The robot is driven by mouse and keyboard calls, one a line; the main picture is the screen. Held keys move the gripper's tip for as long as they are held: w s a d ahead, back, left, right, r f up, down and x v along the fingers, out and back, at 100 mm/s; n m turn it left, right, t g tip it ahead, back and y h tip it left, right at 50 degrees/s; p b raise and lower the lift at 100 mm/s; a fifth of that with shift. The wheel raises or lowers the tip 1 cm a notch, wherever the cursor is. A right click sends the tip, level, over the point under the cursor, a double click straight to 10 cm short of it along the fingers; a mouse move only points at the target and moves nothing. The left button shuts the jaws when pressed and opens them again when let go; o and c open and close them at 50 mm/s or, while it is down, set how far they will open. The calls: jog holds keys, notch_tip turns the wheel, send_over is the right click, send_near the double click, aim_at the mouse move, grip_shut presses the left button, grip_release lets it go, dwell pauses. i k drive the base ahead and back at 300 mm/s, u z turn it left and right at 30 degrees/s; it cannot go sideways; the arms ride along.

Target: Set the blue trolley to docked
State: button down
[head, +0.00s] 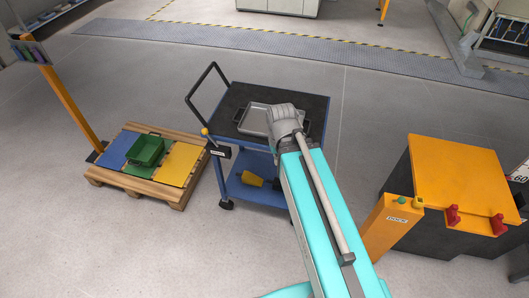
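The blue trolley (258,186) stands on the grey floor in the middle of the head view. It has a dark top, a lower blue shelf and a black push handle (207,85) at its left end. A small lever with a yellow knob (204,131) and a labelled plate (220,151) is at its near left corner. An orange post (389,232) with a label that seems to read DOCK stands to the right, apart from the trolley. My arm reaches up across the trolley's right side and hides part of it. My gripper cannot be seen.
A wooden pallet (136,186) with coloured panels and a green bin (145,150) is left. A dark, orange-topped block (458,171) with red parts stands right. Floor behind is clear.

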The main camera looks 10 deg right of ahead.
aim_at(220, 126)
jog(key=k, duration=0.65)
jog(key=u, duration=0.4)
jog(key=i, duration=1.75)
jog(key=z, duration=0.1)
